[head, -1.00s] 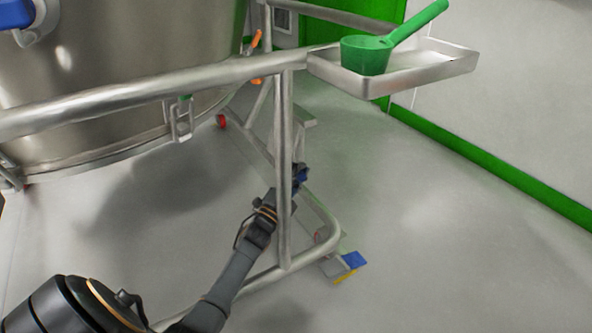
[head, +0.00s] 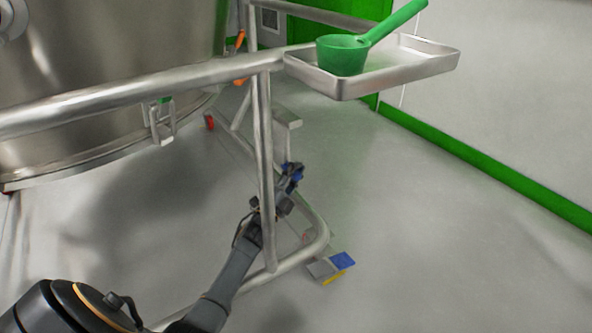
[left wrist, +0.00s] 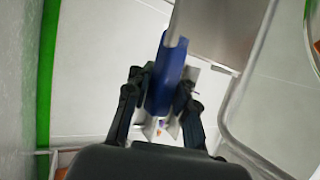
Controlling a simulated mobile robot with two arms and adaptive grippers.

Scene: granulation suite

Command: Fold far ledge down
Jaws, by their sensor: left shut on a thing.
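My left gripper (head: 287,186) reaches low past the trolley's upright post in the head view. In the left wrist view my left gripper (left wrist: 161,88) has its two fingers closed on either side of a blue grip (left wrist: 166,72). The blue grip sits at the edge of a flat steel plate, which looks like the far ledge (left wrist: 215,30). In the head view the blue grip (head: 293,172) shows small beside the fingers, and the ledge's tilt is hard to tell. My right gripper is not in view.
A steel tray (head: 430,66) holding a green scoop (head: 345,54) is fixed to the upper rail (head: 150,86). A steel flap with blue and yellow parts (head: 335,266) is near the floor. A large steel vessel (head: 100,70) stands left. Floor at right is clear.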

